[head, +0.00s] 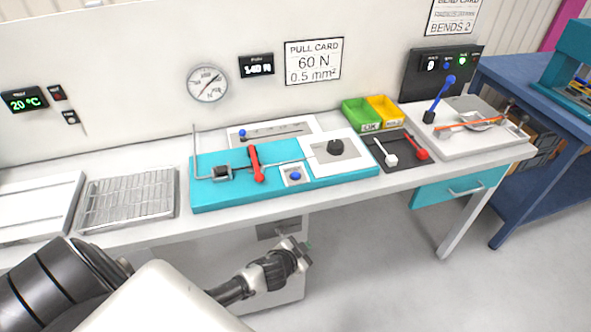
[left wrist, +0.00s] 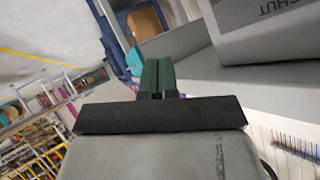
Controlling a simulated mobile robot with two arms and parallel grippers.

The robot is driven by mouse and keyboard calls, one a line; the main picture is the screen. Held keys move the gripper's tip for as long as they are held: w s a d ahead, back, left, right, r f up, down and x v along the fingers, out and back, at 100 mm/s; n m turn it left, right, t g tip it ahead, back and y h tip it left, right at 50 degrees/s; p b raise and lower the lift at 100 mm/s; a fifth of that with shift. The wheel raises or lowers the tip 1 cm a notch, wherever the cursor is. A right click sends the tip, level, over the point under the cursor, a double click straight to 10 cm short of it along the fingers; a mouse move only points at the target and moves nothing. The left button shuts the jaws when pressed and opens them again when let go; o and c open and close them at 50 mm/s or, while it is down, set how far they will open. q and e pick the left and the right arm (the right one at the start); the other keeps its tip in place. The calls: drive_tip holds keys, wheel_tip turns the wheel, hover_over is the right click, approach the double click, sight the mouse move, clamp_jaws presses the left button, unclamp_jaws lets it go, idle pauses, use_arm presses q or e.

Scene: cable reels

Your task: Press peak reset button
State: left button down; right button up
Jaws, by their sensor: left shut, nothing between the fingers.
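A blue round button (head: 295,176) sits on a small white square plate at the front of the teal pull-test base (head: 228,200). A small black display (head: 257,65) and a round dial gauge (head: 208,83) are on the wall behind it. My left gripper (head: 306,246) is in front of the bench, lower in the picture than the button and apart from it. In the left wrist view its green fingers (left wrist: 158,78) are together with nothing between them. The button does not show in the left wrist view. My right gripper is not in view.
Green (head: 361,114) and yellow bins (head: 385,109) stand further right. A grey box (left wrist: 268,30) is close to the fingers in the left wrist view.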

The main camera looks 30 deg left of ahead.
use_arm(q)
drive_tip(key=w+d+r+m+t+h+p, duration=0.1)
drive_tip(key=w+r+m+h, duration=0.35)
drive_tip(key=r, duration=0.65)
drive_tip(key=w+d+r+m+t+h+p, duration=0.1)
drive_tip(key=w+r+m+h, duration=0.4)
drive_tip(key=r, duration=0.6)
drive_tip(key=w+a+r+g+y, duration=0.1)
drive_tip(key=a+r+g+y, duration=0.1)
drive_tip(key=a, duration=0.4)
drive_tip(key=w+a+r+m+g+y+p, duration=0.1)
drive_tip(key=a+r+g+y, duration=0.1)
drive_tip(key=a, duration=0.5)
drive_tip(key=shift+w+r+g+y, duration=0.2)
drive_tip(key=shift+g+y, duration=0.25)
drive_tip(key=shift+g, duration=0.75)
